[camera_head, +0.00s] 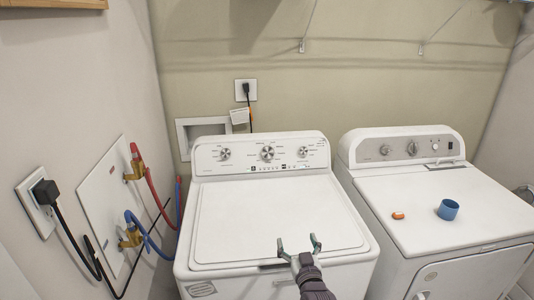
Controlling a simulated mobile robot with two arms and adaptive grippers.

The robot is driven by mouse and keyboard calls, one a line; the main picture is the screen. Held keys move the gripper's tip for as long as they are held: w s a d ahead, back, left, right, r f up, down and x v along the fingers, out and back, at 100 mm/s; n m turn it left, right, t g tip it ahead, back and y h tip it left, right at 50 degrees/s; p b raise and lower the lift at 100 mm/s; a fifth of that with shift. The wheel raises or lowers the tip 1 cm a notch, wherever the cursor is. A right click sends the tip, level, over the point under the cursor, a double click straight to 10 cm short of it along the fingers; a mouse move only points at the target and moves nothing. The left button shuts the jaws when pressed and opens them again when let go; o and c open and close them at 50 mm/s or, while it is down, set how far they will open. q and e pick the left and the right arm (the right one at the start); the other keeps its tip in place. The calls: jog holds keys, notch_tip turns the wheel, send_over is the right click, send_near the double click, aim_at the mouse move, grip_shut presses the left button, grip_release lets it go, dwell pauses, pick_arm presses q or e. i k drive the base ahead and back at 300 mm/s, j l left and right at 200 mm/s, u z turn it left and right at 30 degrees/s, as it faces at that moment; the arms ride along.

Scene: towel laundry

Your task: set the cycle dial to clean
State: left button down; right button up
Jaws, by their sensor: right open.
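The white washing machine (275,215) stands in the middle with its lid shut. Its control panel (245,166) at the back carries a large centre dial (267,153), with a smaller left knob (224,154) and a smaller right knob (302,152) on either side. The dial markings are too small to read, so its setting cannot be told. My right gripper (298,242) is open and empty over the front of the lid, well short of the panel. My left gripper is out of view.
A white dryer (400,205) stands at the right, with a blue cup (448,209) and a small orange item (398,215) on top. Red and blue hoses (154,198) and a black cord (70,235) run along the left wall. The lid between gripper and panel is clear.

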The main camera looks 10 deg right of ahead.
aim_at(268, 152)
jog(key=i, duration=1.3)
